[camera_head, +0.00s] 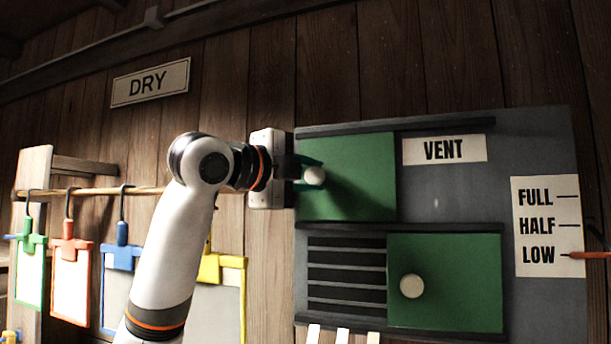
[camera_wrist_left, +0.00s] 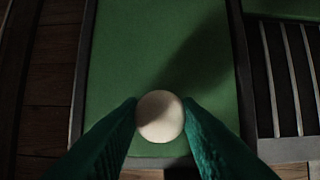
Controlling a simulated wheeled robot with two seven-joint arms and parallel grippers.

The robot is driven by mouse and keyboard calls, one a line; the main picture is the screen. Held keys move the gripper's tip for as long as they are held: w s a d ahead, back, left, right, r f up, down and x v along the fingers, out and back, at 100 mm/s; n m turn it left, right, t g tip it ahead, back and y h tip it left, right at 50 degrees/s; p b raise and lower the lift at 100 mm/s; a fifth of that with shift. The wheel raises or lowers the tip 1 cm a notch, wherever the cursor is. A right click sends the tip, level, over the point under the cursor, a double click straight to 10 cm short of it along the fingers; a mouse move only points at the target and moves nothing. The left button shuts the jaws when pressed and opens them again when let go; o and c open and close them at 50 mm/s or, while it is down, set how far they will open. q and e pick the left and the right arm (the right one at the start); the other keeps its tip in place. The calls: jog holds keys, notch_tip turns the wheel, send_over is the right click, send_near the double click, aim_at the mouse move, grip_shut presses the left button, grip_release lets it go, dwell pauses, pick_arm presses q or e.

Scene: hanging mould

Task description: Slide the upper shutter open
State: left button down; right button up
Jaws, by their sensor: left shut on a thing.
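The upper shutter (camera_head: 362,178) is a green panel on the left side of the grey vent board, between two dark rails. Its round cream knob (camera_head: 315,176) is near its left edge. My left gripper (camera_head: 308,174) is shut on this knob. In the left wrist view the knob (camera_wrist_left: 160,117) sits between the two dark green fingers, with the green upper shutter (camera_wrist_left: 150,50) behind it. No slats show in the upper row. My right gripper is not in view.
Below, a green lower shutter (camera_head: 450,308) with its own knob (camera_head: 412,286) stands at the right, with dark slats (camera_head: 346,274) bare to its left. A VENT label (camera_head: 445,150) is right of the upper shutter. Clipped sheets hang from a rod (camera_head: 90,191) at left.

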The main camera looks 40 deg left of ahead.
pick_arm(q)
jog(key=w+d, duration=0.1)
jog(key=d, duration=0.4)
jog(key=w+d, duration=0.1)
jog(key=d, duration=0.4)
jog(key=w+d, duration=0.1)
jog(key=d, duration=0.4)
jog(key=shift+w+f, duration=0.1)
jog(key=shift+w, duration=0.2)
jog(key=c, duration=1.4)
grip_release()
jog(key=shift+c, duration=0.2)
jog(key=o, duration=0.3)
jog(key=shift+d, duration=0.1)
jog(key=shift+o, duration=0.4)
jog(key=shift+d, duration=0.15)
jog(key=s+a+b, duration=0.2)
jog(key=s+b, duration=0.3)
jog(key=s, duration=0.6)
jog(key=shift+s+b, duration=0.35)
jog(key=shift+s, duration=0.05)
